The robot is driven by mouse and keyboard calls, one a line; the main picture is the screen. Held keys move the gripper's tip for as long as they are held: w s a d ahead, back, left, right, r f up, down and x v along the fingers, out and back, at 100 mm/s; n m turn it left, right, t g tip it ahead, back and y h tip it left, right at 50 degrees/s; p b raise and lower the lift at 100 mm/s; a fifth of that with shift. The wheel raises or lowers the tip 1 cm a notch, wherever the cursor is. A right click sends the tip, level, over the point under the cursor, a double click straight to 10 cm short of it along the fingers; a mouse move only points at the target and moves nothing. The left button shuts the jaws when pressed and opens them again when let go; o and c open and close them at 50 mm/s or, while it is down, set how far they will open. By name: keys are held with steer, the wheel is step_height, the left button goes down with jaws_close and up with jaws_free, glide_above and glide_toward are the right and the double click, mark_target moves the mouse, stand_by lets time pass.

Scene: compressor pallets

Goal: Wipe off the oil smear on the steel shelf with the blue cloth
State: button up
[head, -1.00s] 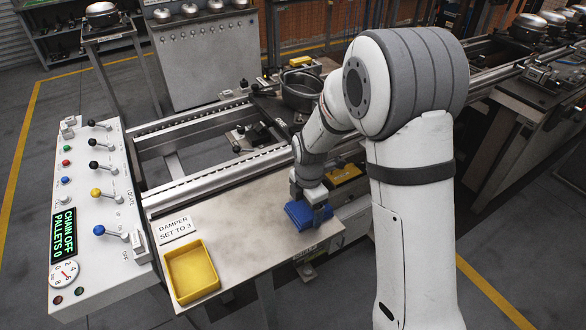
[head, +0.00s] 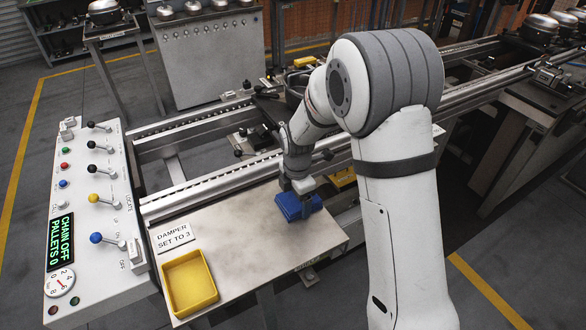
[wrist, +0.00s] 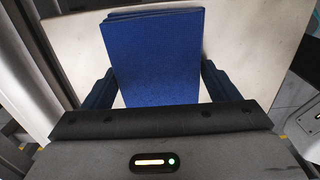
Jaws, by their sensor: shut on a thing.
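The blue cloth (head: 290,208) is a folded pad at the right part of the steel shelf (head: 235,245), near its back edge. My gripper (head: 301,197) is shut on the cloth from above. In the wrist view the cloth (wrist: 155,50) lies between the two dark fingers, with the pale shelf (wrist: 225,50) around it. The cloth is on or just above the shelf; I cannot tell if it presses on it. The shelf has faint grey mottling. I cannot make out a distinct oil smear; the cloth and gripper hide part of the surface.
A yellow tray (head: 208,272) and a "DAMPER SET TO 3" sign (head: 174,237) occupy the shelf's left end. The control panel (head: 85,225) with levers stands left. Conveyor rails (head: 210,182) run behind the shelf. The shelf's middle is clear.

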steer(key=shift+w+a, duration=0.5)
steer(key=shift+w, duration=0.1)
step_height(320, 180, up, 4)
steer(key=shift+d+f+p, duration=0.1)
steer(key=shift+f+p, duration=0.15)
steer(key=shift+p, duration=0.7)
steer(key=shift+w+r+p, duration=0.15)
steer(key=shift+r+p, duration=0.35)
steer(key=shift+r, duration=0.15)
steer(key=shift+r+p, duration=0.95)
steer(key=shift+r, duration=0.75)
